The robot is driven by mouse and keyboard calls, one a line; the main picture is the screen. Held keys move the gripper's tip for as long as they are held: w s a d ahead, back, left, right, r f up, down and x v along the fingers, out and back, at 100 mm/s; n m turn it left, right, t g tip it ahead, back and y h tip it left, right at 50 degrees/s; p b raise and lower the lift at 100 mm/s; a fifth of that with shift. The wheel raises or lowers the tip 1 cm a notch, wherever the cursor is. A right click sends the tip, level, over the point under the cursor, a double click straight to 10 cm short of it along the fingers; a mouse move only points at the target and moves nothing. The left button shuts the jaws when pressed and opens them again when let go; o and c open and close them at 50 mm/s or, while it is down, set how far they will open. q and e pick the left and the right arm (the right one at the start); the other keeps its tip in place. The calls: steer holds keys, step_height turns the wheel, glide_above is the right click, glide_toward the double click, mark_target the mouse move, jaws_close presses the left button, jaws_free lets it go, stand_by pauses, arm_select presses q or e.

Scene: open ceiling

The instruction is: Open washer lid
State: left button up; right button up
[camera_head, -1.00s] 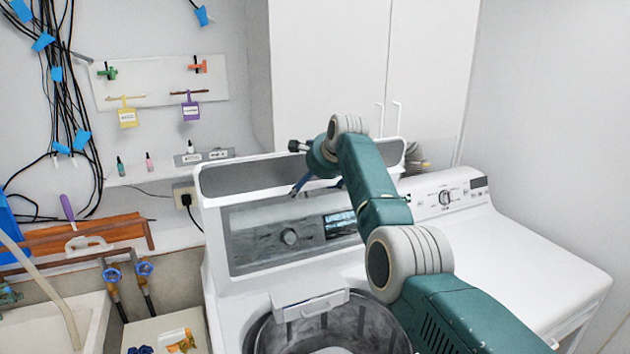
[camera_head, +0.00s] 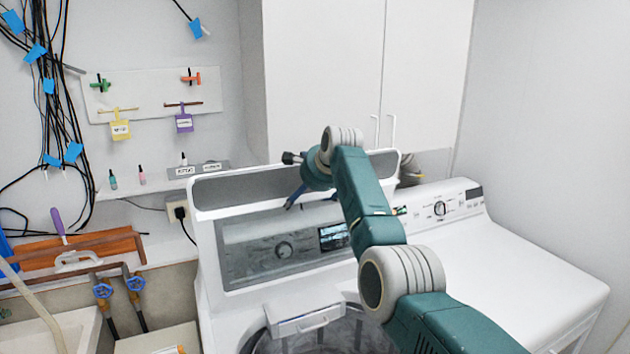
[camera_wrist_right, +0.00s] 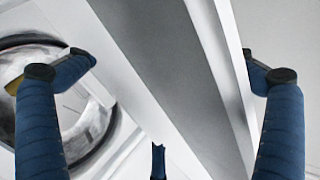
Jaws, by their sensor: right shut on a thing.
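The white washer (camera_head: 222,325) stands in the middle with its drum opening uncovered at the bottom of the head view. Its lid (camera_head: 245,187), a white frame around a grey panel, stands raised at the back. My right gripper (camera_head: 295,197) is at the raised lid, its blue fingers partly hidden by my wrist. In the right wrist view, the fingers of my right gripper (camera_wrist_right: 172,68) lie on either side of a long pale and grey band of the lid (camera_wrist_right: 165,65). It is shut on the lid; the exact contact is not clear. My left gripper is not in view.
A second white machine (camera_head: 530,275) stands at the right. A white cabinet (camera_head: 320,80) hangs above and behind the lid. At the left are pipes with blue valves (camera_head: 135,282), a sink edge (camera_head: 85,330) and hanging cables (camera_head: 45,105). A power socket (camera_head: 178,212) is beside the washer.

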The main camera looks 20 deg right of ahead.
steer(key=shift+t, duration=0.4)
step_height(320, 180, up, 5)
steer(key=shift+d, duration=0.15)
steer(key=shift+g, duration=0.3)
steer(key=s+r, duration=0.1)
steer(key=s, duration=0.2)
steer(key=s+r, duration=0.2)
steer(key=s, duration=0.1)
steer(key=s+r, duration=0.1)
steer(key=s, duration=0.2)
steer(key=shift+r, duration=0.15)
steer(key=c, duration=0.5)
steer(key=shift+s+d+r, duration=0.1)
steer(key=shift+s+r, duration=0.2)
steer(key=shift+r, duration=1.65)
steer(key=shift+s+r, duration=0.35)
steer(key=shift+r, duration=1.6)
steer(key=shift+s+d+r, duration=0.1)
steer(key=shift+s+r, duration=0.2)
steer(key=shift+r, duration=1.65)
steer(key=shift+c, duration=0.2)
